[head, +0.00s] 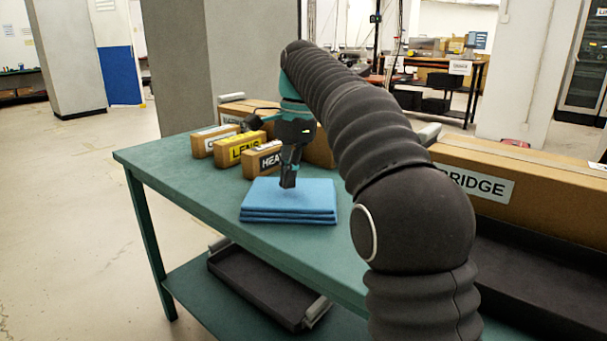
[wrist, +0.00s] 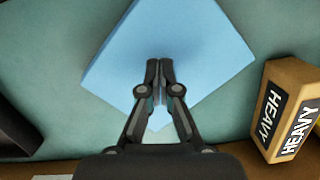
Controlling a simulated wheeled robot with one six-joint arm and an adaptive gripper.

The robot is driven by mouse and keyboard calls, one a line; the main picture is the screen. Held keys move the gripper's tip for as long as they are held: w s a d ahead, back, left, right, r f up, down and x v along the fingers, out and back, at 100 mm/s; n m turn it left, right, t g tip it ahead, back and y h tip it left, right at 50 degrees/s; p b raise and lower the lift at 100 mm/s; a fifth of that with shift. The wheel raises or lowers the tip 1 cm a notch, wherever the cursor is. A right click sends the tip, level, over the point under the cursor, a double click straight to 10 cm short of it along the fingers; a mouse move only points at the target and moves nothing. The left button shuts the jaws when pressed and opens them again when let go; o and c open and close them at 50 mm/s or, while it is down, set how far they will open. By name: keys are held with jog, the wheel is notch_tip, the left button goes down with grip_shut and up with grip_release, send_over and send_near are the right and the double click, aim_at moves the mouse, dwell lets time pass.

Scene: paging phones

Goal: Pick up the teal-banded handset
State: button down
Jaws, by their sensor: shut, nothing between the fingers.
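I see no teal-banded handset in either view. My gripper (head: 288,185) points down over a stack of folded blue cloths or pads (head: 310,197) on the green table (head: 185,170). In the wrist view the two fingertips (wrist: 160,66) are together, with nothing held between them. The blue stack (wrist: 165,30) lies beneath them there, its near corner partly hidden by the fingers. I cannot tell whether the fingertips touch the stack.
A box labelled HEAVY (head: 262,161) stands just behind the stack; it also shows in the wrist view (wrist: 292,105). A LENS box (head: 240,148) and another box (head: 212,141) stand farther left. A long BRIDGE box (head: 530,190) lies right. The table's left part is clear.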

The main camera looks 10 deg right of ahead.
aim_at(274, 199)
jog(key=s+a, duration=0.2)
jog(key=a, duration=0.1)
jog(key=shift+f+b, duration=0.35)
jog(key=shift+b, duration=0.05)
jog(key=shift+f, duration=0.45)
jog(key=shift+f, duration=0.1)
jog(key=shift+d, duration=0.1)
